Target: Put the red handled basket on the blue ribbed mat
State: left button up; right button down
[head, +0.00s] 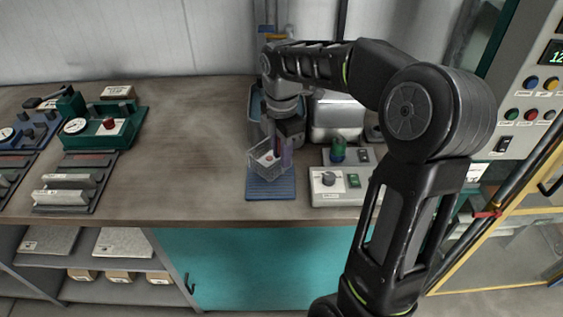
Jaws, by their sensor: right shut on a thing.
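My right gripper (273,143) points down over the worktop, shut on the basket. The basket (262,166) is a small, pale, see-through wire one with a small red spot inside it. Its handle is mostly hidden by the gripper, and I cannot make out its colour. The blue ribbed mat (270,191) lies on the worktop under the basket, near the front edge. The basket overlaps the mat's back part in the picture. I cannot tell whether it touches the mat or hangs just above it. My left gripper is not in view.
A grey control box (340,199) with a knob stands just right of the mat. A metal box (337,118) stands behind it. Green and dark devices (104,133) fill the worktop's left side. The worktop (190,150) is bare between them and the mat.

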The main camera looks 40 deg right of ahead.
aim_at(282, 174)
jog(key=shift+f, duration=1.85)
jog(key=shift+f, duration=0.2)
jog(key=c, duration=1.2)
grip_release()
jog(key=shift+c, duration=0.2)
jog(key=shift+r, duration=0.15)
notch_tip(282, 174, up, 12)
jog(key=shift+r, duration=0.1)
